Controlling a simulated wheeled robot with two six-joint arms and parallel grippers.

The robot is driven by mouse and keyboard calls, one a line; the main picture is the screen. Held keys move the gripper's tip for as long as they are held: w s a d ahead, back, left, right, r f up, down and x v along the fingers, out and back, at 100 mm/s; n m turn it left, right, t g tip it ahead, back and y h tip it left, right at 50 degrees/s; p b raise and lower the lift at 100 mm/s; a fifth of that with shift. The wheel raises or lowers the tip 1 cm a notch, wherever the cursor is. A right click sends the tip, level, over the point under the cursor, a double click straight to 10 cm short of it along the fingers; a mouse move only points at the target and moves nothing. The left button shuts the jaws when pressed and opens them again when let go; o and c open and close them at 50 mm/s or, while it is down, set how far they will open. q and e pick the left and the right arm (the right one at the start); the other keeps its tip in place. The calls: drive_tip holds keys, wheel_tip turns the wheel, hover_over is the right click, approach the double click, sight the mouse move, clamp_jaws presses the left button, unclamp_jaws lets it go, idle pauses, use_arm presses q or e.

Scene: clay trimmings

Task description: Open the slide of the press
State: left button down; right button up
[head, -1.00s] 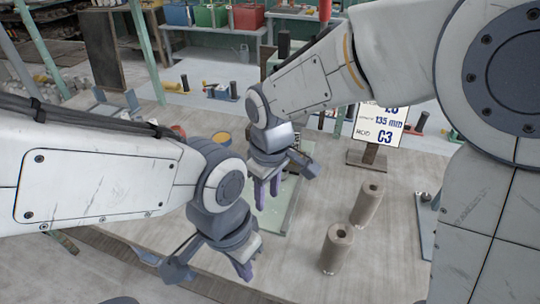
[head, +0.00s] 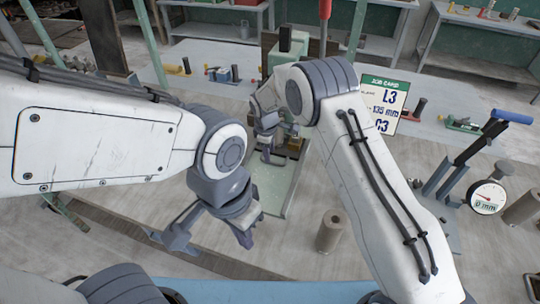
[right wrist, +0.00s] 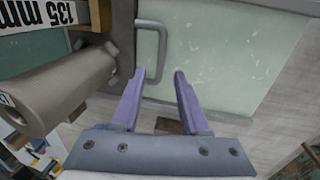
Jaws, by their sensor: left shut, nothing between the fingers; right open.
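The press (head: 284,62) stands at the back middle in the head view, a pale green body partly hidden by my right arm. A pale green plate (head: 273,190) lies in front of it on the table. In the right wrist view a pale green panel (right wrist: 225,65) bears a grey bar handle (right wrist: 163,52). My right gripper (right wrist: 157,82) is open, its purple fingers pointing towards the handle, which shows just beyond the tips with nothing held. I cannot tell how far the slide is out. My left gripper (head: 244,238) is shut and empty, low and left of the plate.
A clay-coloured cylinder (head: 332,231) stands right of the plate; one shows close by at left in the right wrist view (right wrist: 60,92). A job card (head: 384,102) stands behind. A blue-handled lever tool (head: 468,155) and a dial gauge (head: 488,197) are at right.

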drive_tip(key=shift+w+d+f+p, duration=0.1)
drive_tip(key=shift+w+f+p, duration=0.1)
drive_tip(key=shift+f, duration=0.8)
drive_tip(key=shift+w+f+p, duration=0.15)
drive_tip(key=shift+f+p, duration=0.05)
drive_tip(key=shift+f, duration=0.8)
clamp_jaws()
